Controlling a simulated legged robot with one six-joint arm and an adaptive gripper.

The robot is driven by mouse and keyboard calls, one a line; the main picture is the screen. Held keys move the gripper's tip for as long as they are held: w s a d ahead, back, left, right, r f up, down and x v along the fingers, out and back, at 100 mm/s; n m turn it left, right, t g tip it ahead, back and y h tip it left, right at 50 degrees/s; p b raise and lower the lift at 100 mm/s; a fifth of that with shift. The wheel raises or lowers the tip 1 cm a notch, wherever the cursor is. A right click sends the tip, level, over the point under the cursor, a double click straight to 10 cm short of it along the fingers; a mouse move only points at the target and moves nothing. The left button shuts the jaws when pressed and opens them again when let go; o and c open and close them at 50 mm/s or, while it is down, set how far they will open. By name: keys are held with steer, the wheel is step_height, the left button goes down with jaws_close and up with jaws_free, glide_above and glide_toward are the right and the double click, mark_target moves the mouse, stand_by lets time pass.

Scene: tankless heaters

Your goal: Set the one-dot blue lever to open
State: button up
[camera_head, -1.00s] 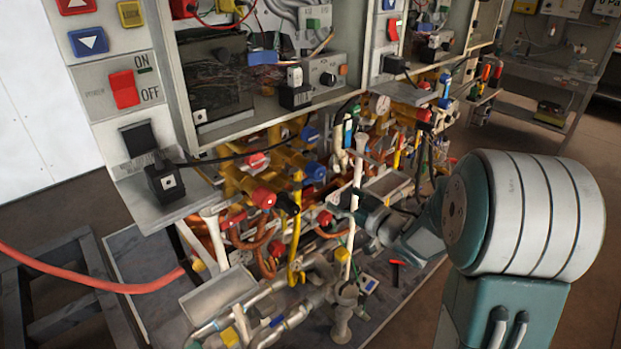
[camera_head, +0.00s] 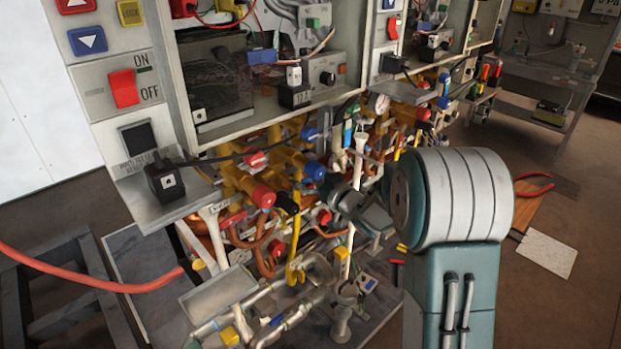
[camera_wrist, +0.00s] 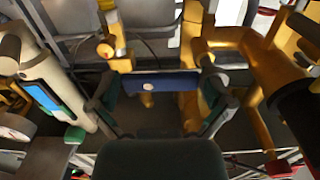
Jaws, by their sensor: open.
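The blue lever with one pale dot (camera_wrist: 172,83) spans the middle of the wrist view, on the yellow pipework. My gripper (camera_wrist: 158,104) is open, with one dark finger near each end of the lever. I cannot tell whether either finger touches it. In the head view my gripper (camera_head: 338,196) is among the pipes, close to a blue lever end (camera_head: 315,170). Another blue lever end (camera_head: 309,133) sits above it. Dots are too small to read in the head view, and my gripper partly hides the pipes behind it.
Red levers (camera_head: 263,196) and a black one (camera_head: 287,203) are close on the left. A yellow vertical handle (camera_head: 295,240) and white pipes stand nearby. An open heater cabinet (camera_head: 270,110) is above.

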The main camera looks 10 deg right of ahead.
steer(key=c, duration=1)
steer(key=m, duration=0.1)
steer(key=f+m, duration=0.1)
steer(key=m, duration=0.2)
steer(key=shift+s+a+f+m, duration=0.1)
steer(key=shift+f+m, duration=0.2)
steer(key=shift+s+a+f+m, duration=0.3)
steer(key=shift+a+f+m, duration=0.2)
steer(key=shift+m, duration=1.65)
steer(key=shift+s+a+f+m, duration=0.3)
steer(key=shift+a+f+m, duration=0.2)
steer(key=shift+m, duration=1.7)
steer(key=shift+s+a+f+m, duration=0.35)
steer(key=shift+a+m, duration=0.2)
steer(key=shift+m, duration=1.6)
steer(key=shift+f, duration=0.1)
steer(key=o, duration=1)
steer(key=shift+w, duration=0.1)
